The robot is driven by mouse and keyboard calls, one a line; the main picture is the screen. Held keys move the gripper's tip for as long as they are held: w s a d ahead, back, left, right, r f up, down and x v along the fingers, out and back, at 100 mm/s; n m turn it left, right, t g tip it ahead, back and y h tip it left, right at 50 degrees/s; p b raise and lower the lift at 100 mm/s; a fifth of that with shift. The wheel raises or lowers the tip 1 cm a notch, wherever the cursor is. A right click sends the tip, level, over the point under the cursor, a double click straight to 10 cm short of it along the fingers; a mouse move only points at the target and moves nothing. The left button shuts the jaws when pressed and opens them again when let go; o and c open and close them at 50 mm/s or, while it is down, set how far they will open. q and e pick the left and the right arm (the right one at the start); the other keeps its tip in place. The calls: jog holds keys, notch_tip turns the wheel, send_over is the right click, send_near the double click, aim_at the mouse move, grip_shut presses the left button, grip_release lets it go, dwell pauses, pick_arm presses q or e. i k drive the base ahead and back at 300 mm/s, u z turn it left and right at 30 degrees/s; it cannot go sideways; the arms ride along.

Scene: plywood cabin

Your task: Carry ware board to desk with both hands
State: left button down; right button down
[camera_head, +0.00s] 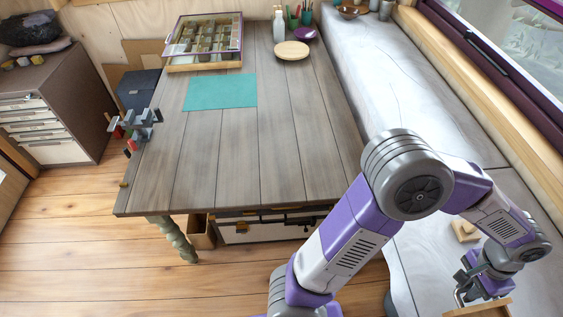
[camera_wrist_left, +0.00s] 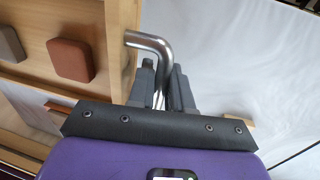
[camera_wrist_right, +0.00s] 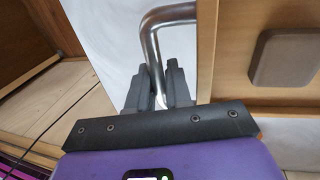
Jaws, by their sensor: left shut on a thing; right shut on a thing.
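The ware board shows in the head view only as a wooden edge (camera_head: 484,309) at the bottom right; the rest is out of frame. My left gripper (camera_head: 468,290) is beside that edge. In the left wrist view my left gripper (camera_wrist_left: 162,88) is shut on a bent metal handle (camera_wrist_left: 152,41) at the board's wooden rim (camera_wrist_left: 122,50). A reddish-brown tile (camera_wrist_left: 72,60) lies on the board. The grey plank desk (camera_head: 215,150) stands ahead to the left.
A teal mat (camera_head: 220,92) lies on the desk, behind it a compartment case (camera_head: 204,45), a round wooden disc (camera_head: 291,50) and a white bottle (camera_head: 279,27). A clamp (camera_head: 143,122) sits at the left edge. The desk's front half is clear. A grey bench (camera_head: 380,90) runs along the window.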

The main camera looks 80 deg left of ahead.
aim_at(203, 172)
jog(key=u, duration=0.4)
jog(key=k, duration=1.05)
jog(key=u, duration=1.45)
jog(key=i, duration=0.7)
jog(key=u, duration=1.05)
jog(key=i, duration=0.65)
jog(key=u, duration=0.4)
